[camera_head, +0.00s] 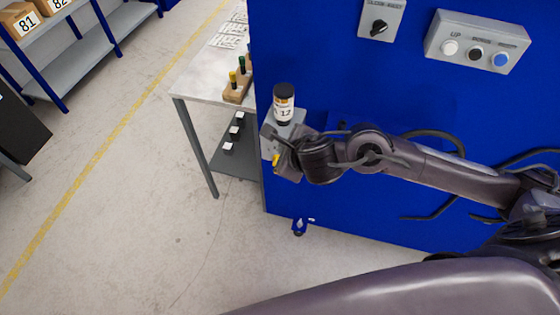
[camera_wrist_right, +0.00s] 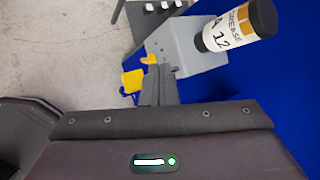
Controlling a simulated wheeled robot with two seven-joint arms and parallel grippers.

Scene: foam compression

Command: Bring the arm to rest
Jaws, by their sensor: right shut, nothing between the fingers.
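My right arm comes in from the right in the head view, in front of the blue machine panel (camera_head: 340,65). My right gripper (camera_head: 279,150) is at the panel's left edge, just below a grey bracket (camera_head: 268,136). In the right wrist view its fingers (camera_wrist_right: 158,84) are together with nothing between them. A labelled cylinder marked 12 (camera_head: 284,103) stands upright on the bracket and also shows in the right wrist view (camera_wrist_right: 238,26). A yellow part (camera_wrist_right: 133,80) is close beside the fingertips. My left gripper is not in view.
The panel carries a knob box (camera_head: 381,20) and a button box (camera_head: 478,43). A table (camera_head: 205,75) with a wooden block of bottles (camera_head: 238,88) stands behind at left. Shelves with numbered boxes (camera_head: 22,22) are at far left. The floor (camera_head: 120,200) is clear.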

